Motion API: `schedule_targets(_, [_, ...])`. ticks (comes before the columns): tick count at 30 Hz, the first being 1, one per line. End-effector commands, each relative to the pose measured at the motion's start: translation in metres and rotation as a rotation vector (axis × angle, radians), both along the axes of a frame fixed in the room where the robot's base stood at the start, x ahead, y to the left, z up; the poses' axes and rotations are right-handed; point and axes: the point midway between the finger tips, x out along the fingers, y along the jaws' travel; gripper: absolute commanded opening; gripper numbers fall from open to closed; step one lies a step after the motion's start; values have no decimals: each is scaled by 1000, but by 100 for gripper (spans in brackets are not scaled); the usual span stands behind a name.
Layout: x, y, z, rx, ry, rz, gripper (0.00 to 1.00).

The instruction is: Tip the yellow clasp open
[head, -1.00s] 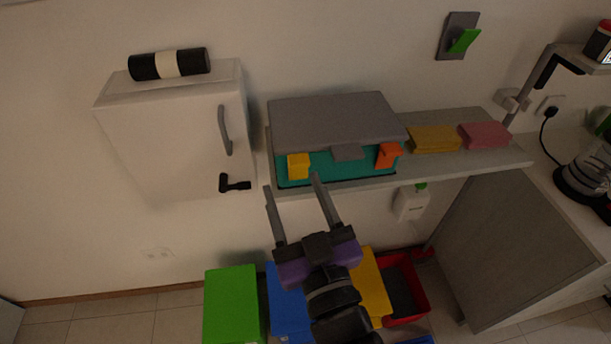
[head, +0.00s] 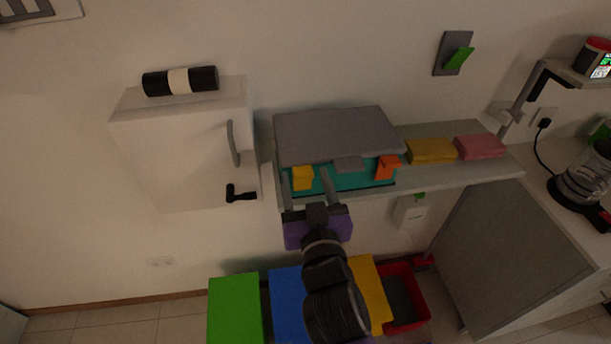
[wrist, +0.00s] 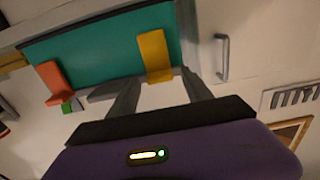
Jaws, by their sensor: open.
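The yellow clasp (head: 302,178) sits on the left of the teal front (head: 345,178) of a grey-lidded case on the shelf. An orange clasp (head: 388,166) sits on the right of the same front, with a grey handle (head: 348,164) between. My gripper (head: 308,179) is open, with one finger on each side of the yellow clasp in the head view. In the wrist view the yellow clasp (wrist: 154,55) shows between and beyond the open fingers (wrist: 160,88). I cannot tell whether a finger touches it.
Coloured bins stand below.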

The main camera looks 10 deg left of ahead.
Motion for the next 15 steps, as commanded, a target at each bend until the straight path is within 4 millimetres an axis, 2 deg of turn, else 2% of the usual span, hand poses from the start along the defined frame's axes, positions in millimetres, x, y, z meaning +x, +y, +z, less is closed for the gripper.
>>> schedule_targets(9, [4, 1, 0, 0, 0, 0, 58])
schedule_targets(11, [4, 1, 0, 0, 0, 0, 48])
schedule_targets(15, [4, 1, 0, 0, 0, 0, 21])
